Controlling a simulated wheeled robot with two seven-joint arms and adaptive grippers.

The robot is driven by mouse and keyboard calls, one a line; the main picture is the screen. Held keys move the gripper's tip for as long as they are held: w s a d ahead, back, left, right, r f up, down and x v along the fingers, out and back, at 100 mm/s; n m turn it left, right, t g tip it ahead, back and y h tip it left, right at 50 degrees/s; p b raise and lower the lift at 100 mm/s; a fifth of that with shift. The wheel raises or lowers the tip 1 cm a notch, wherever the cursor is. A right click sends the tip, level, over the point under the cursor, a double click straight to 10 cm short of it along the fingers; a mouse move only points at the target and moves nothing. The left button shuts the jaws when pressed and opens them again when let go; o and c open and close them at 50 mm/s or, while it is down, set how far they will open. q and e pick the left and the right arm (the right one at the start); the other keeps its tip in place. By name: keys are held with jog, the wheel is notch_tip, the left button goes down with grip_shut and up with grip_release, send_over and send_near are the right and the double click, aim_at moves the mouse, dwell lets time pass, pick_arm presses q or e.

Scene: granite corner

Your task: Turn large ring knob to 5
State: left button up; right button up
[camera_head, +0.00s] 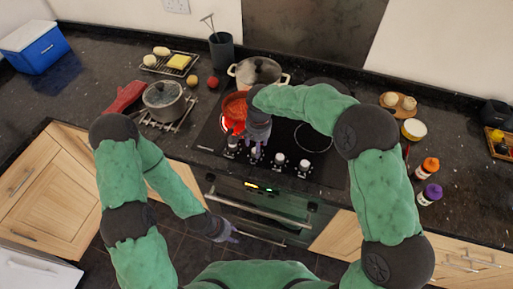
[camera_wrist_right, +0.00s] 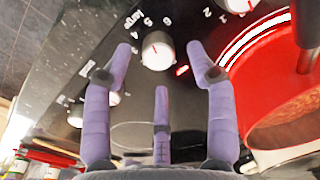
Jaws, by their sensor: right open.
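A row of white control knobs runs along the hob's front edge, including knobs at the left (camera_head: 232,142), the middle (camera_head: 279,159) and the right (camera_head: 304,165). My right gripper (camera_head: 257,137) reaches down over this row, beside the red pot. In the right wrist view a white knob (camera_wrist_right: 157,50) with a red mark lies just beyond the spread purple fingers (camera_wrist_right: 165,80), which are open and empty. Numbers, including 5 and 6, and a "large" label are printed nearby. My left gripper (camera_head: 222,230) hangs before the oven, apart from the knobs.
A red pot (camera_head: 235,106) of red food sits by a glowing ring, close to my right fingers; it also shows in the wrist view (camera_wrist_right: 285,110). A lidded pot (camera_head: 258,74) stands behind. A saucepan (camera_head: 163,96) is left. An empty ring (camera_head: 313,140) is right.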

notch_tip(320, 180, up, 10)
jog(key=shift+s+d+f, duration=0.15)
jog(key=shift+d, duration=0.05)
dwell(0.6)
